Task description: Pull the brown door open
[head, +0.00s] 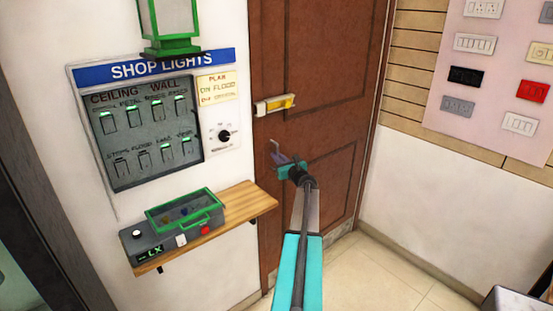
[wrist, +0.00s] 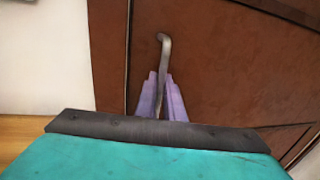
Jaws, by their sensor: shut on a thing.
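The brown door (head: 329,55) stands in the middle of the head view and looks closed in its frame. It fills most of the wrist view (wrist: 220,60). A grey bent lever handle (wrist: 163,62) sticks out from the door in the wrist view. My gripper (head: 281,158) is at the door's left side, below the latch. In the wrist view its two purple fingers (wrist: 161,95) are shut on the handle, one on each side of it. The handle's lower part is hidden between the fingers.
A brass latch (head: 275,104) sits on the door above my gripper. Left are a shop lights panel (head: 150,72) and a wooden shelf (head: 240,205) with a control box (head: 160,245). A switch board (head: 495,125) hangs on the right wall. Tiled floor (head: 390,275) lies clear before the door.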

